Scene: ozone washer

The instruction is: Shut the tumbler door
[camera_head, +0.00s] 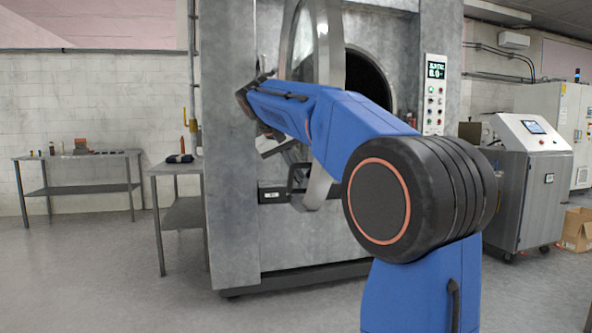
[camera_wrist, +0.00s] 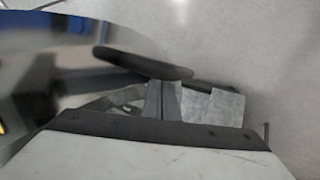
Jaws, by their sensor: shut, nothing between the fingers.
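The tumbler door (camera_head: 328,45) is a shiny metal ring with a round window, swung open and seen nearly edge-on in the head view. The dark round drum opening (camera_head: 366,78) shows behind it, partly hidden by my arm. My gripper is mostly hidden behind my arm and door in the head view. In the wrist view my gripper (camera_wrist: 163,92) is shut and empty, its fingers pointing at a black handle bar (camera_wrist: 140,62) beside the shiny door rim (camera_wrist: 75,28). The fingertips look close to the bar; I cannot tell whether they touch.
The grey washer body (camera_head: 228,200) fills the middle, with a control panel (camera_head: 434,95) right of the opening. A steel table (camera_head: 185,215) stands close at its left. A steel console (camera_head: 535,165) and a cardboard box (camera_head: 577,230) are at right. Floor at left is clear.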

